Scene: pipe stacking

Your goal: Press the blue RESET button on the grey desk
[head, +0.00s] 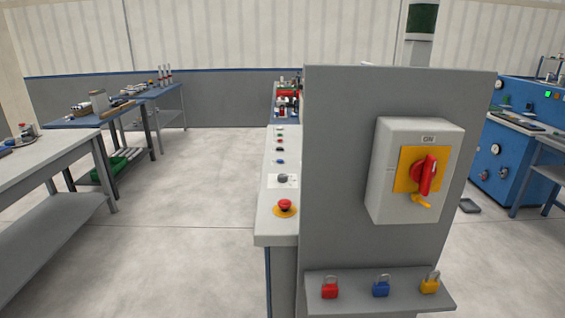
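A long, narrow light grey desk (262,226) runs away from me, left of the tall grey panel. On its top, a small blue button (280,161) sits about midway along. Its label is too small to read. Nearer on the same top are a dark knob on a white plate (283,179) and a red mushroom button on a yellow ring (285,206). Neither of my grippers is in view.
A tall grey panel (335,160) with a red rotary switch (427,174) stands close ahead. Its low shelf (355,300) holds red, blue and yellow padlocks. Workbenches (60,150) stand at left, a blue machine (500,150) at right. Open floor (190,215) lies left of the desk.

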